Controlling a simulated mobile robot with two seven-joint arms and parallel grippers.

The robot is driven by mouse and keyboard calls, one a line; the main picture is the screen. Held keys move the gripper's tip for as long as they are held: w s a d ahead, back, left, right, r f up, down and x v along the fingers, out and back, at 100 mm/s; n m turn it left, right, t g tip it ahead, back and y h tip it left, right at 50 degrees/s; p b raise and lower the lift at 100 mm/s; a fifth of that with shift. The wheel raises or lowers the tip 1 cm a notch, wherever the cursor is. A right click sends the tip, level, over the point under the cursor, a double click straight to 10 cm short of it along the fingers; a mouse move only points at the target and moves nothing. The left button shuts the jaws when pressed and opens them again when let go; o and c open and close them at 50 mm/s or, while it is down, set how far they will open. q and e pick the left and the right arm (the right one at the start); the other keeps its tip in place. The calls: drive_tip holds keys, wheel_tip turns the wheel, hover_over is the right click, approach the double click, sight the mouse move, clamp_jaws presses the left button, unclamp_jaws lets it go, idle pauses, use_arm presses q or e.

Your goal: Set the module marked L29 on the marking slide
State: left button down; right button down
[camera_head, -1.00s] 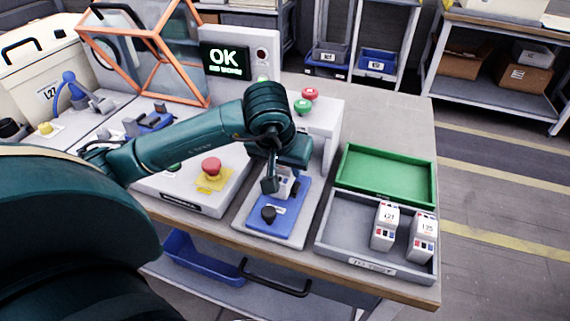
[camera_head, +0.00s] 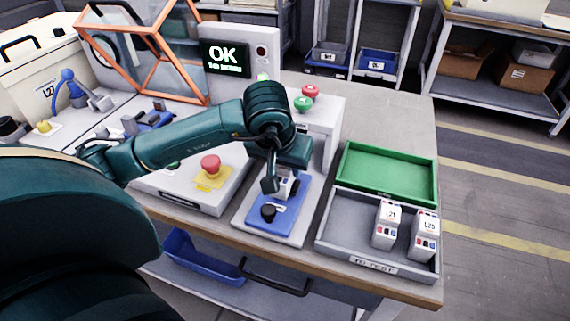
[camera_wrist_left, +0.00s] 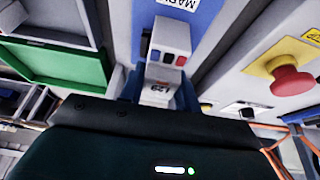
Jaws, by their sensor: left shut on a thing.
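The module (camera_head: 288,187) is a small white block, held over the far part of the blue marking slide (camera_head: 284,222). In the left wrist view the module (camera_wrist_left: 169,45) shows blue and red marks and an upside-down label that looks like L29. My left gripper (camera_head: 279,186) is shut on it, with a finger at each side in the left wrist view. The slide (camera_wrist_left: 215,14) carries a partly visible MARK label there. The gripper hides part of the module, and I cannot tell whether its base touches the slide. My right gripper is not in view.
A black knob (camera_head: 268,213) stands on the slide's near part. A grey tray (camera_head: 335,232) at right holds modules L21 (camera_head: 386,224) and L25 (camera_head: 425,236). The green tray (camera_head: 388,172) behind is empty. A red button (camera_head: 210,164) is left; a screen (camera_head: 225,57) reads OK.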

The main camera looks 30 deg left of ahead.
use_arm(q)
drive_tip(key=shift+f+b, duration=0.3)
drive_tip(key=shift+b, duration=0.05)
drive_tip(key=shift+w+b, duration=0.1)
drive_tip(key=shift+b, duration=0.2)
idle(0.7)
drive_tip(key=c, duration=1.3)
unclamp_jaws()
drive_tip(key=shift+c, duration=0.2)
drive_tip(key=o, duration=0.4)
drive_tip(key=shift+f, duration=0.1)
